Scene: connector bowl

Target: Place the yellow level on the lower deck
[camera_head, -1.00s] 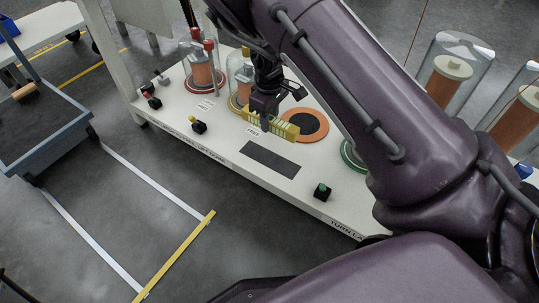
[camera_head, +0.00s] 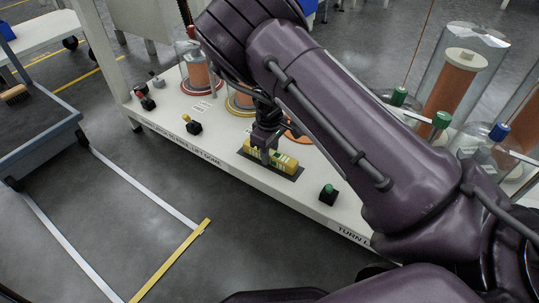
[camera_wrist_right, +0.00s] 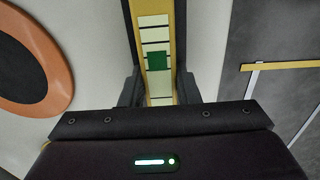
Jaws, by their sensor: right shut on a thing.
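The yellow level (camera_head: 286,163) is in the jaws of my right gripper (camera_head: 265,152). It lies over the dark rectangular pad (camera_head: 294,177) on the white lower deck (camera_head: 225,152), roughly along the pad's length. I cannot tell whether it touches the pad or hovers just above it. In the right wrist view the level (camera_wrist_right: 156,30), with its pale strip and green square, runs between the two dark fingers (camera_wrist_right: 158,88), which are shut on it. My left gripper is not in view.
Glass-covered copper coils (camera_head: 198,70) stand behind. An orange ring (camera_wrist_right: 30,62) lies beside the level. A grey cart (camera_head: 40,125) is at left.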

